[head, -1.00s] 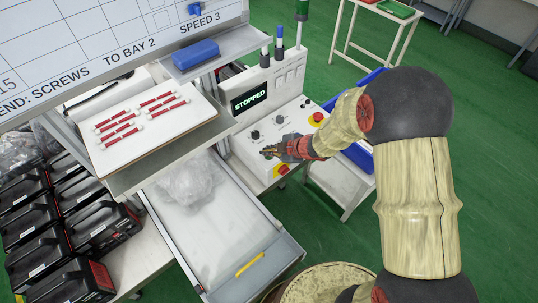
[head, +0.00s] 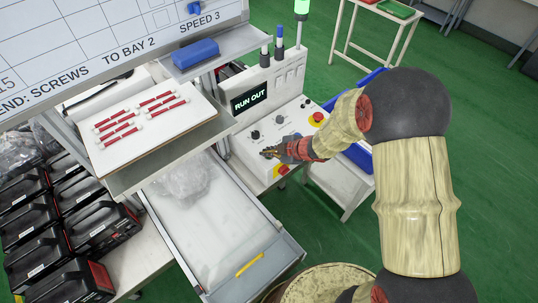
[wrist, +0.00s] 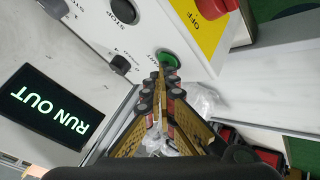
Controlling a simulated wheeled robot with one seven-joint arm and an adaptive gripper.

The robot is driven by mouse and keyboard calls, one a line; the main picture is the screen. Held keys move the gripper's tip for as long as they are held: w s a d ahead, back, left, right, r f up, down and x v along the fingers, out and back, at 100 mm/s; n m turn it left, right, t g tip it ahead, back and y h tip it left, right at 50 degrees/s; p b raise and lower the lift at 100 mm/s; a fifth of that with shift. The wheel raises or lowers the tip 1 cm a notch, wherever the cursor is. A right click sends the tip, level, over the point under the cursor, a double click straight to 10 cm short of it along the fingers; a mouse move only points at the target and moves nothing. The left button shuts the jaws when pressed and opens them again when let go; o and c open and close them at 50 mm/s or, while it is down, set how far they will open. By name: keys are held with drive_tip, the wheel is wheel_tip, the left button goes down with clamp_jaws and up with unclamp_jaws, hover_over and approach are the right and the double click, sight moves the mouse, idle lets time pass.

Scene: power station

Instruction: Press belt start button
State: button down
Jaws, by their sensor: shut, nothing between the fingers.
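The green start button (wrist: 170,59) is on the white control panel (wrist: 92,25), partly behind my fingertips in the wrist view. My gripper (wrist: 160,74) is shut and empty, its tips at the button's edge and seemingly touching it. In the head view, my gripper (head: 268,153) is low over the panel (head: 248,150) and hides the button. The display (head: 249,98) reads RUN OUT; it also shows in the wrist view (wrist: 50,105). The signal lamp (head: 302,7) glows green.
A black STOP knob (wrist: 124,11) and a red button on a yellow OFF plate (wrist: 208,28) sit close by. The belt (head: 215,225) carries a clear plastic bag (head: 183,178). A shelf with red-and-white items (head: 150,125) stands left of the panel.

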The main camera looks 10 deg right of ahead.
drive_tip(key=shift+r+p, duration=0.8)
drive_tip(key=shift+p, duration=0.1)
wheel_tip(320, 180, up, 5)
drive_tip(key=p, duration=0.5)
idle(0.8)
